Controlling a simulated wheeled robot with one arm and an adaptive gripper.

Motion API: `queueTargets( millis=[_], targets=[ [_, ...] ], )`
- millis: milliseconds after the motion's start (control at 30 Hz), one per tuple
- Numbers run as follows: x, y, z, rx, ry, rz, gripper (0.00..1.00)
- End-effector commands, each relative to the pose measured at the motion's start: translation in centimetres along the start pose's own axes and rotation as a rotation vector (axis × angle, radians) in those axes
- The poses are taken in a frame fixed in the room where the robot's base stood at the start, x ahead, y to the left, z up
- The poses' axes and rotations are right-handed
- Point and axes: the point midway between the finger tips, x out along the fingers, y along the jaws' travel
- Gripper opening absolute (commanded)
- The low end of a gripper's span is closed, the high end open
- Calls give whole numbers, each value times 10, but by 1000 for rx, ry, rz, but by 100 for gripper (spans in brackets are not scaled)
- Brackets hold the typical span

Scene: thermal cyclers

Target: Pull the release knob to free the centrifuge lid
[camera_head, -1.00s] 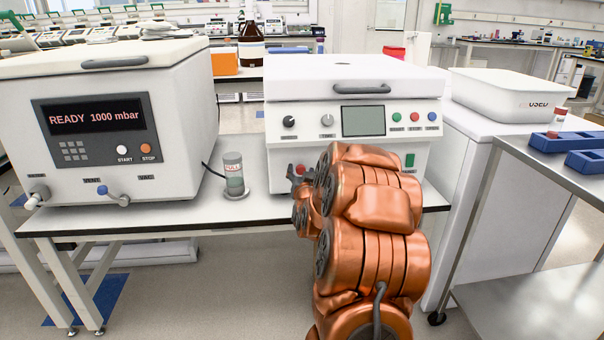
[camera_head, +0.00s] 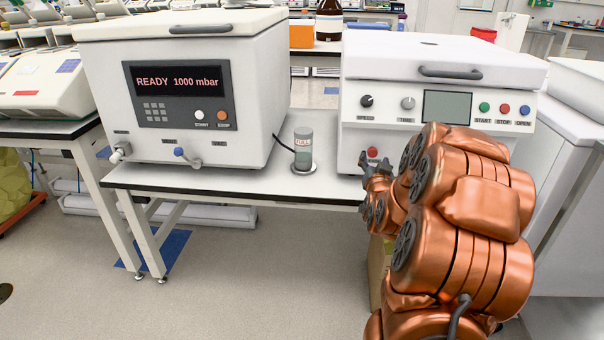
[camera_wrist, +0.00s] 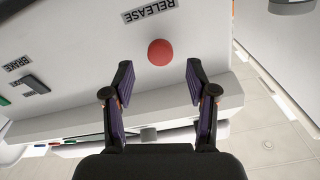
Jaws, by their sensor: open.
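The red release knob (camera_wrist: 160,52) is round and sits on the centrifuge's white front panel, beside the RELEASE label (camera_wrist: 150,10) in the wrist view. In the head view the knob (camera_head: 373,152) shows at the lower left of the centrifuge front. The centrifuge lid (camera_head: 445,57) is flat, white and down, with a grey handle. My gripper (camera_wrist: 156,82) is open, its fingers pointing at the panel on either side of the knob's line, apart from it. In the head view my gripper (camera_head: 376,172) is just below the knob, partly hidden by my arm.
A white vacuum unit (camera_head: 270,100) reading READY 1000 mbar stands to the left on the same bench (camera_head: 230,183). A dark BRAKE switch (camera_wrist: 36,84) sits on the panel.

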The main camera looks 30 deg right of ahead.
Motion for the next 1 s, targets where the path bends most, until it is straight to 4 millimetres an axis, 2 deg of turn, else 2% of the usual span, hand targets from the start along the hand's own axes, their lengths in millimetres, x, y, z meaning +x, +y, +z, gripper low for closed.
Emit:
queueTargets(
  millis=[467,533,1000],
  targets=[
    [-24,-1,3,0,3,-4,57],
    [-25,-10,-4,-4,-16,-11,57],
    [-48,-70,-8,-52,-232,-71,57]
  ],
)
